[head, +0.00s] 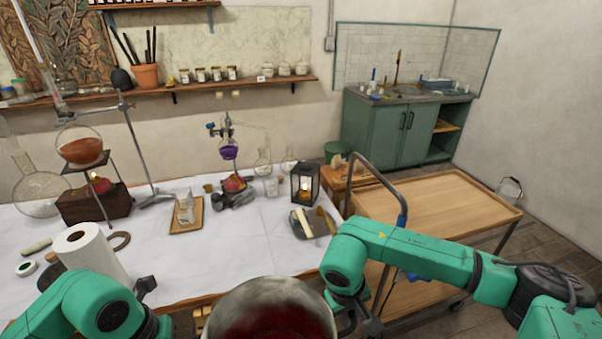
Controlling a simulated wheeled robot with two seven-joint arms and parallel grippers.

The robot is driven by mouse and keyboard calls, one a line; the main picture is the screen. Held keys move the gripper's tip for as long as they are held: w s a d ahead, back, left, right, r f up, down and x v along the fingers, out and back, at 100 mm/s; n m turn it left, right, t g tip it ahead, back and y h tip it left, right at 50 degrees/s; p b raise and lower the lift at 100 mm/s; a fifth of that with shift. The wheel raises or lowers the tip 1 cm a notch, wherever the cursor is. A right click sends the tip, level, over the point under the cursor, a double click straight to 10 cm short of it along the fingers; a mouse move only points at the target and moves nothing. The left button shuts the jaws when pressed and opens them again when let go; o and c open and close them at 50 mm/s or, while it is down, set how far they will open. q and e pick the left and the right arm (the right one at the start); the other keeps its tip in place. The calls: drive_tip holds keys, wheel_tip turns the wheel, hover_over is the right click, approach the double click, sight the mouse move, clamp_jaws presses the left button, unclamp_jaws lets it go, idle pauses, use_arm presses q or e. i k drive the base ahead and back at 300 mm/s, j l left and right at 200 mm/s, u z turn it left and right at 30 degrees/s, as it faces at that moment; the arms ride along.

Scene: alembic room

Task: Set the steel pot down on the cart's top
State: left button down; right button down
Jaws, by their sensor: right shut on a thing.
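The steel pot (270,306) is at the bottom middle of the head view, cut off by the lower edge. Its inside is dark red. My right gripper (345,324) is shut on the pot at its right side; the fingers are mostly hidden at the picture's bottom. The cart (435,205) stands to the right, with a flat, bare wooden top, a lower shelf and a curved grey handle at its left end. The pot is nearer to me than the cart and left of it.
The white-covered table (240,245) holds glassware, a paper roll (90,255), a lantern (305,184) and a small tray (314,223) near its right end. My right forearm crosses in front of the cart. A green sink cabinet (385,130) stands behind.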

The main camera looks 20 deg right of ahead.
sight(431, 216)
drive_tip(key=l, duration=1.2)
drive_tip(key=i+l, duration=0.15)
drive_tip(key=l, duration=2.25)
drive_tip(key=i+l, duration=0.15)
drive_tip(key=i, duration=0.35)
drive_tip(key=i+l, duration=0.1)
drive_tip(key=i, duration=0.45)
